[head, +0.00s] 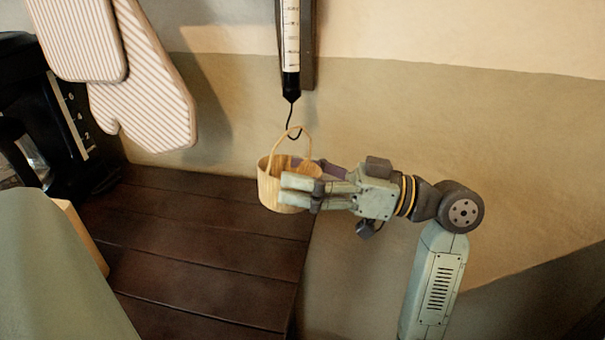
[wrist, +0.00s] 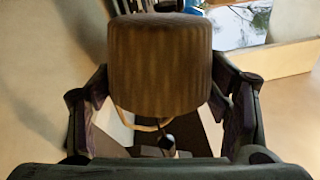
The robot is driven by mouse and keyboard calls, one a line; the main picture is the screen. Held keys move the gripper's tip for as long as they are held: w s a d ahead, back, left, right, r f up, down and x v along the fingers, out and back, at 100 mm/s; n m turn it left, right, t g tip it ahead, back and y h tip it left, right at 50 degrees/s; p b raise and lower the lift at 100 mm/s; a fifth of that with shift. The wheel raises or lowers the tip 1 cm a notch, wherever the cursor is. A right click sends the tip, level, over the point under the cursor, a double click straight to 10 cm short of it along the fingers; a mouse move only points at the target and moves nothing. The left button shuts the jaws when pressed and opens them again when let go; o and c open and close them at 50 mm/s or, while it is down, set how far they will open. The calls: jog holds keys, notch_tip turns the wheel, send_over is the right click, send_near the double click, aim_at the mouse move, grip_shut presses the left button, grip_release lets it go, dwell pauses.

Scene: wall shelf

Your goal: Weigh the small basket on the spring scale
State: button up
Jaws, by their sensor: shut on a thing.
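The small basket (head: 268,187) is pale wood with a thin arched handle and hangs level in my gripper (head: 303,182). My gripper reaches in from the right and is shut on the basket's body, one finger on each side. The spring scale (head: 291,45) hangs on the wall above, with a white marked tube and a black lower end. Its thin dark hook (head: 292,118) ends at the top of the basket's handle; I cannot tell whether the handle is on it. In the wrist view the basket (wrist: 160,65) fills the middle between the fingers.
A dark wooden plank surface (head: 190,235) lies below. Striped oven mitts (head: 140,100) hang at the upper left, and a black appliance (head: 65,110) stands at the far left. The wall right of the scale is clear.

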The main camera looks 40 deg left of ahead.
jog(key=shift+f, duration=0.15)
jog(key=shift+a+f+b, duration=0.1)
jog(key=shift+f+b, duration=0.4)
jog(key=shift+b, duration=0.2)
jog(key=shift+f, duration=0.1)
dwell(0.6)
jog(key=o, duration=1.2)
jog(key=v, duration=1.2)
